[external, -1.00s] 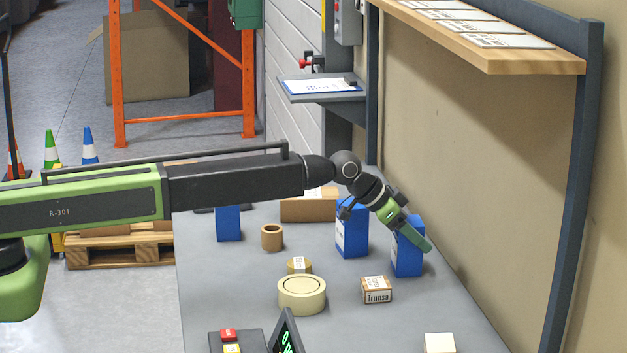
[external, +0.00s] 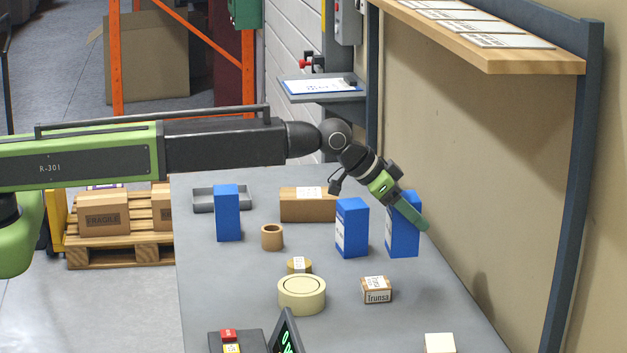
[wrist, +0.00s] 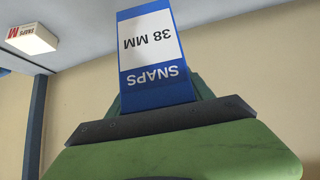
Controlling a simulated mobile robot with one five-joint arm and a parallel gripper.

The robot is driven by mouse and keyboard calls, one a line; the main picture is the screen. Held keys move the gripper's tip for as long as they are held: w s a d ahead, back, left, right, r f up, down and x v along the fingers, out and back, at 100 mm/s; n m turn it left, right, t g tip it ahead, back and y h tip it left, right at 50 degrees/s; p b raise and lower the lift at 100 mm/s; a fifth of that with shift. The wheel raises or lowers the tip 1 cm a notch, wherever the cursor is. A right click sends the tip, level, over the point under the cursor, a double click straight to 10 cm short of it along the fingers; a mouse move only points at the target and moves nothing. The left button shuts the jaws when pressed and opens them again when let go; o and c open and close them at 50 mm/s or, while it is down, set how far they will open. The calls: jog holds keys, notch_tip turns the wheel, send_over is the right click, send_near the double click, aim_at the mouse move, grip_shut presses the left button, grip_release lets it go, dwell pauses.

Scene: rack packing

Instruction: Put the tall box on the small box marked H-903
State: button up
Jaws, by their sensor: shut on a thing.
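My gripper (external: 412,212) is shut on a tall blue box (external: 403,240) and holds it upright near the right wall. In the wrist view the held box (wrist: 152,60) has a white label reading SNAPS 38 MM, upside down. The small brown box (external: 377,291) stands on the table to the front left of the held box; its front reads Trunsa. A small pale box (external: 440,343) is at the bottom edge of the external view. I cannot read H-903 on either small box.
Another blue box (external: 352,228) stands just left of the held one, and a third (external: 227,213) farther left. A wooden shelf (external: 535,62) overhangs at right.

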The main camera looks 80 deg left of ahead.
jog(key=shift+s+d+r, duration=0.3)
jog(key=shift+d+r, duration=0.1)
jog(key=shift+d, duration=0.2)
